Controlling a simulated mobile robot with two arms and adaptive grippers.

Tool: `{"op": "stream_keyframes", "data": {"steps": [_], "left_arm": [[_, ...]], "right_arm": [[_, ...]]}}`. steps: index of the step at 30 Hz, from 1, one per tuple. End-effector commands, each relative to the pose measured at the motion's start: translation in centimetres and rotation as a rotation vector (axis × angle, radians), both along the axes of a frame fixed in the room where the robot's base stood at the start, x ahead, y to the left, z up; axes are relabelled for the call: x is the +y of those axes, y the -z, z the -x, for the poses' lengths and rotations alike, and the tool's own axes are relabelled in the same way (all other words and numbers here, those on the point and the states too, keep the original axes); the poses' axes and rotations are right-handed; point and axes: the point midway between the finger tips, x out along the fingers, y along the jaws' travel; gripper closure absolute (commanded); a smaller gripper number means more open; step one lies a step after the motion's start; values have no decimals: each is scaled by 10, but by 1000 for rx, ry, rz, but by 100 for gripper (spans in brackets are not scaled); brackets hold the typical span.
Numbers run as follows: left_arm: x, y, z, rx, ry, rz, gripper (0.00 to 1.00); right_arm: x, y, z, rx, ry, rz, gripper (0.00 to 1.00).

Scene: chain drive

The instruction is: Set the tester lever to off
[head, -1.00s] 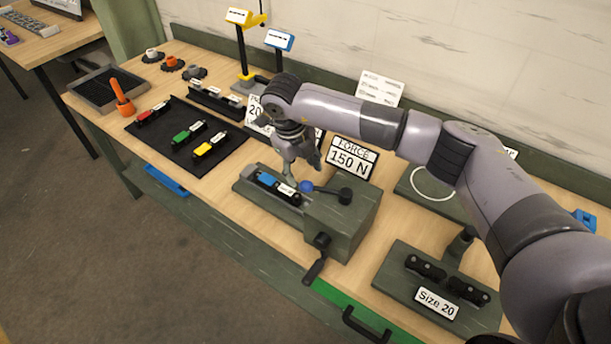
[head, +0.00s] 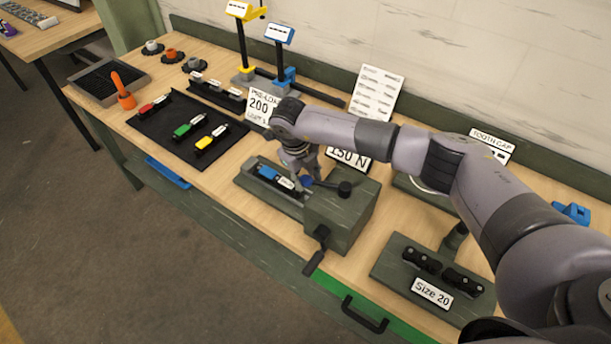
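The tester (head: 343,220) is a grey-green block on the bench with a channel on its left. A blue chain piece (head: 268,174) with black and white ends lies in the channel. The tester lever (head: 325,185) is a dark bar on top, running left from a black pivot (head: 345,188) to a blue knob (head: 306,182). My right gripper (head: 304,177) points down at the knob, its fingers on either side of it and partly covering it. Whether the fingers press on the knob I cannot tell. My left gripper is not in view.
A black crank (head: 317,252) sticks out at the tester's front. The 150 N sign (head: 349,158) behind is partly covered by my arm. A black mat (head: 180,150) with red, green and yellow pieces lies left. The Size 20 fixture (head: 432,272) stands right.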

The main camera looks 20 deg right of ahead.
Motion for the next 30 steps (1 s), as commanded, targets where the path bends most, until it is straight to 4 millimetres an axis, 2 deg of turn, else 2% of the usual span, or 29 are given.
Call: {"op": "stream_keyframes", "data": {"steps": [2, 14, 24, 30], "left_arm": [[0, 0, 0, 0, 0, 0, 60], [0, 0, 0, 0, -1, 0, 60], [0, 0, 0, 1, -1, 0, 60], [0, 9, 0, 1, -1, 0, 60]], "right_arm": [[0, 0, 0, 0, 0, -1, 73], [0, 0, 0, 1, 1, -2, 100], [1, 1, 1, 2, 1, -2, 100], [2, 3, -3, 1, -21, -3, 100]]}}
